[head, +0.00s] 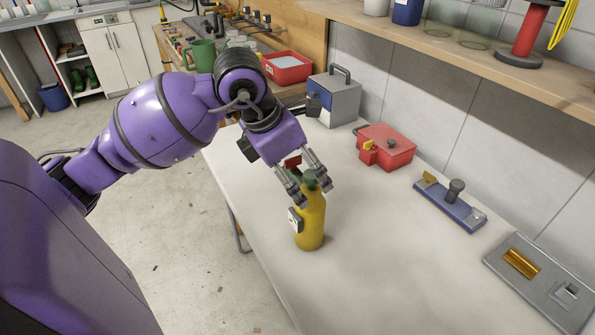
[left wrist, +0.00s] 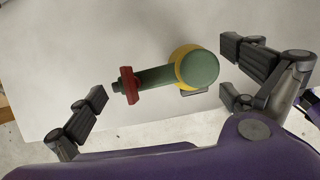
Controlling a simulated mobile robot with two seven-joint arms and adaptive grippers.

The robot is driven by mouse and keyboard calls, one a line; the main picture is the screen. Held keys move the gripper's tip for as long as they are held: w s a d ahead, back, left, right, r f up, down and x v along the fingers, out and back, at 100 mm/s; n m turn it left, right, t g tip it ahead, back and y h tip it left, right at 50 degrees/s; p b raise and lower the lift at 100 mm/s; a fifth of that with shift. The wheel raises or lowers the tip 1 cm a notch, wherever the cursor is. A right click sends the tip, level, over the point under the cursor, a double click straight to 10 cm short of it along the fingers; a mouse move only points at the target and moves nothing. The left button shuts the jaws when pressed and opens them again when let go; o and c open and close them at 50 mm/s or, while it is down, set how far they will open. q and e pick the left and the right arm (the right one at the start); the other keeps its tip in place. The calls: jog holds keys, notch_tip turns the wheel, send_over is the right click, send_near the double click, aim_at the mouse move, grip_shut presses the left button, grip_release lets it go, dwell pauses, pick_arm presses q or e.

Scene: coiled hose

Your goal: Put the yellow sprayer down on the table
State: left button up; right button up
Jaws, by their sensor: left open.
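The yellow sprayer (head: 311,225) stands upright on the white table (head: 390,250), near its left edge. It has a green head with a red nozzle and a small white label on its side. My left gripper (head: 309,190) is open around the sprayer's head, with the fingers pointing down. In the left wrist view the sprayer's green head and red nozzle (left wrist: 130,85) show from above between the spread fingers, with a gap on both sides. My right gripper is not in view.
A grey box (head: 335,100), a red case (head: 387,147), a blue fixture (head: 450,204) and a grey plate (head: 540,280) line the wall side. A shelf (head: 460,60) overhangs behind them. The table's front middle is clear.

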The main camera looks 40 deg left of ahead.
pick_arm(q)
jog(key=v, duration=1.2)
jog(key=shift+p, duration=0.3)
